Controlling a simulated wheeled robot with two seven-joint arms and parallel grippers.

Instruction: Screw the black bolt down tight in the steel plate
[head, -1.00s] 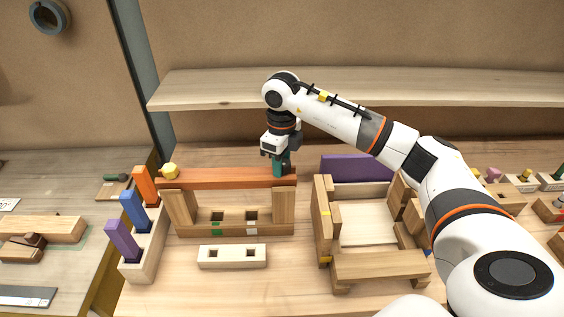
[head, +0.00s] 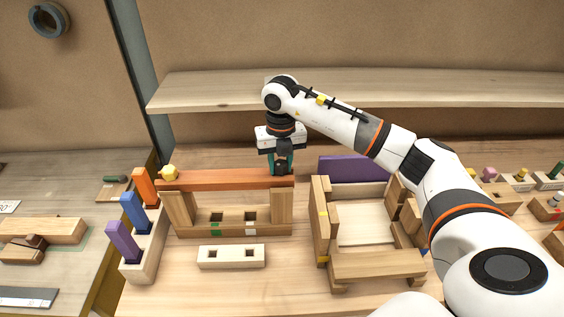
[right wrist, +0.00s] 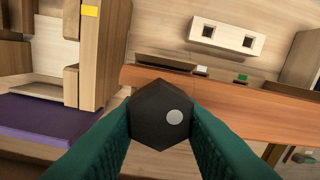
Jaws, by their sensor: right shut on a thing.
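The black bolt shows in the right wrist view as a black hexagonal head (right wrist: 160,112) with a pale dot on its face. My right gripper (head: 281,165) points down over the right end of an orange beam (head: 225,179). Its two green fingers are shut on the bolt head, one on each side. In the head view the bolt (head: 281,169) is a small dark shape between the fingers; its shank is hidden, so I cannot tell how far it is in. I see no clear steel plate; the part under the bolt looks like the orange beam. My left gripper is not in view.
A yellow hexagonal head (head: 169,172) sits at the beam's left end. Wooden posts (head: 180,207) hold the beam up. A rack with coloured blocks (head: 147,245) stands left. A wooden frame (head: 322,222) and purple board (head: 350,168) stand right. A shelf (head: 400,88) runs behind.

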